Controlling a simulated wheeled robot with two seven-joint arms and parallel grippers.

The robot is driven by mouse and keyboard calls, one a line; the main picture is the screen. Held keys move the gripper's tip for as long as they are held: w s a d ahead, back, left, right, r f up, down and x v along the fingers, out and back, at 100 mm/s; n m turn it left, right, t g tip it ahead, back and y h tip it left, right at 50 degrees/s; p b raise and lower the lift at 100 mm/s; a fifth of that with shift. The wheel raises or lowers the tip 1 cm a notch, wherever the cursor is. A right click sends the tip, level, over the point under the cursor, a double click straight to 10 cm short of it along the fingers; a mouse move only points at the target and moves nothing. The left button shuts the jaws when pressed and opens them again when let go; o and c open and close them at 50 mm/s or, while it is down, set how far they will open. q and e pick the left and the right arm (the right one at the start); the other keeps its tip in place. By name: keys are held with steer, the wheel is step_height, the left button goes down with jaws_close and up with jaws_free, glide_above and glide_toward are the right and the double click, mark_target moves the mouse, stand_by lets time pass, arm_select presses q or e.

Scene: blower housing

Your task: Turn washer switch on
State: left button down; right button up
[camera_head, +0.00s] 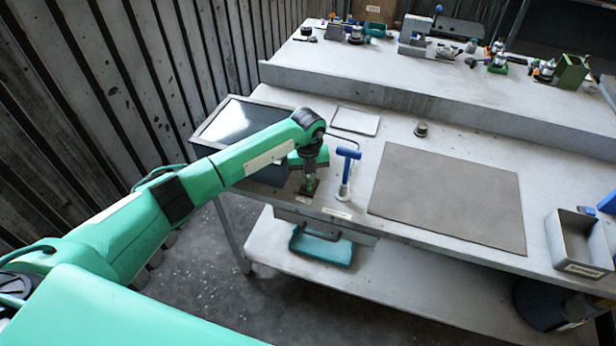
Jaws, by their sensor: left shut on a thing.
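The washer switch (304,193) is a small dark piece on a plate at the front edge of the bench, left of the blue-handled tool. My left gripper (310,182) points down at it and is shut on it; the fingertips and arm hide most of the switch, so its position cannot be read. A dark box with a pale, shiny top (240,122), possibly the washer, sits on the bench's left end, partly behind my left arm. My right gripper is not in view.
A blue T-handled tool (347,170) stands upright just right of my left gripper. A grey-brown mat (450,196) lies on the bench, with a small dark knob (421,129) behind it. A grey bin (578,243) stands at the right.

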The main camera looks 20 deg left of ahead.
arm_select(q)
steer(key=shift+w+f+m+b, duration=0.1)
steer(key=shift+m+b, duration=0.5)
steer(key=m+b, duration=0.6)
steer(key=shift+d+b, duration=0.2)
steer(key=shift+b, duration=0.2)
steer(key=m+b, duration=0.3)
steer(key=shift+d+m, duration=0.15)
steer(key=shift+m, duration=0.25)
steer(key=shift+r+m+b, duration=0.25)
steer(key=shift+m+b, duration=0.15)
steer(key=shift+b, duration=0.1)
steer(key=c, duration=1.5)
jaws_free()
steer(key=shift+o, duration=0.2)
